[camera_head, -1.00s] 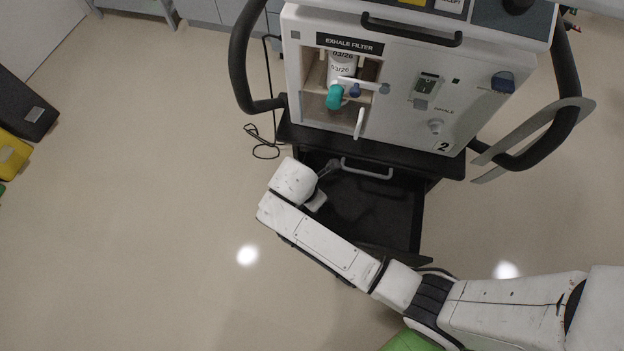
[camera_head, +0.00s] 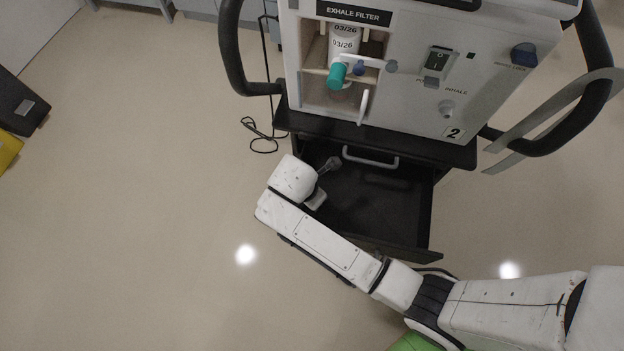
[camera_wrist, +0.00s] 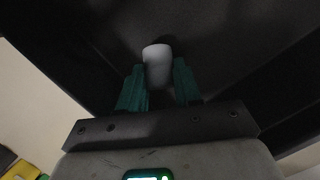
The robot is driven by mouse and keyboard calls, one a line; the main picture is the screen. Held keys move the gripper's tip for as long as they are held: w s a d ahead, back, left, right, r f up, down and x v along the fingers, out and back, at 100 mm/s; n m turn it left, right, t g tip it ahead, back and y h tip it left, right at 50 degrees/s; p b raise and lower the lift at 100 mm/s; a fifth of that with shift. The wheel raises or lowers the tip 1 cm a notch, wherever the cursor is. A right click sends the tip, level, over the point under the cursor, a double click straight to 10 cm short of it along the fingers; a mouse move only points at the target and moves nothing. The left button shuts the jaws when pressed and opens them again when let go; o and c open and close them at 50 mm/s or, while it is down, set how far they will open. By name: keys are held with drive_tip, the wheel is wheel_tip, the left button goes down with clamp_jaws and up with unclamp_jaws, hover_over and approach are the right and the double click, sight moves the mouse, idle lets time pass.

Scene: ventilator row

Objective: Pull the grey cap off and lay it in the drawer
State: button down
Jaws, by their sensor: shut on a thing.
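The grey cap (camera_wrist: 158,66) is a pale, rounded cylinder between the two green fingers of my gripper (camera_wrist: 160,82) in the wrist view. My gripper is shut on it. In the head view my gripper (camera_head: 328,166) is over the left back part of the open drawer (camera_head: 405,240); the cap cannot be made out there. The drawer is black, pulled out below the ventilator, with a grey handle (camera_head: 370,158) at its back. The wrist view shows dark surfaces behind the cap; the gap to the drawer floor cannot be told.
The ventilator (camera_head: 470,110) stands behind the drawer, its exhale filter compartment open with a white filter (camera_head: 343,42) and a teal port (camera_head: 337,76). Black side handles (camera_head: 231,60) curve out. A black cable (camera_head: 262,135) lies on the floor at left. Open floor (camera_head: 150,200) spreads left.

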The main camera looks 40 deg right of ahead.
drive_tip(key=c, duration=0.7)
unclamp_jaws()
drive_tip(key=d+p+v, duration=0.2)
drive_tip(key=p+v, duration=1.1)
drive_tip(key=v, duration=0.5)
drive_tip(key=shift+r, duration=0.45)
drive_tip(key=shift+w+a, duration=0.1)
drive_tip(key=s+d+r+m+y, duration=0.1)
drive_tip(key=s+d+r+m, duration=0.2)
drive_tip(key=s+d+m, duration=0.2)
drive_tip(key=s+d+r+m+y, duration=0.1)
drive_tip(key=s+d+r+m, duration=0.1)
drive_tip(key=s+d+m, duration=0.4)
drive_tip(key=s+m, duration=0.5)
drive_tip(key=m, duration=0.4)
drive_tip(key=shift+r+t+y, duration=0.3)
drive_tip(key=shift+r, duration=0.05)
